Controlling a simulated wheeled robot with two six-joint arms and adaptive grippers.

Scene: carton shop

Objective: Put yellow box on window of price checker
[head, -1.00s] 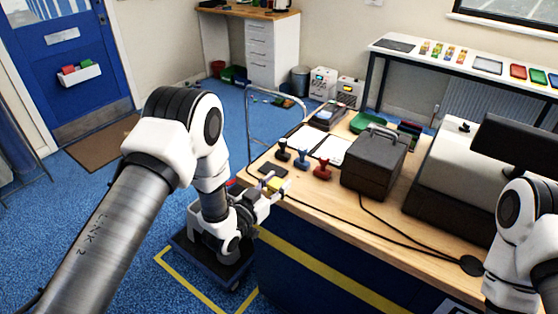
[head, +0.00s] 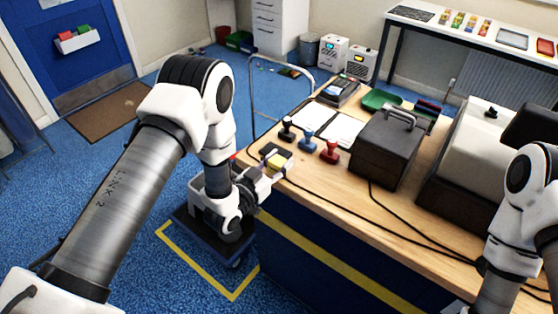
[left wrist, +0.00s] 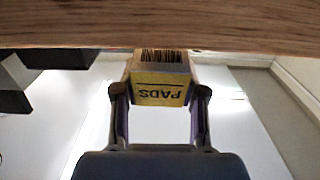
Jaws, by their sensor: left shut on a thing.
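The yellow box (head: 276,161) is held in my left gripper (head: 277,170) at the near left corner of the wooden counter. In the left wrist view the yellow box (left wrist: 161,90) sits between the two fingers (left wrist: 159,100). Its "PADS" lettering is upside down, and a barcode shows on the face beside it. I cannot tell if the box touches the counter. A dark flat item (head: 268,149) lies just behind the box, partly hidden. I cannot tell whether it is the price checker, and its window is not clear. My right arm is at the right edge; its gripper is out of view.
Black (head: 287,128), blue (head: 308,139) and red (head: 330,151) stamps stand behind the box on the counter (head: 335,205). A dark cash box (head: 386,155) stands to the right. White papers (head: 345,130), a keypad device (head: 340,91) and a green tray (head: 381,100) lie farther back. Cables cross the front.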

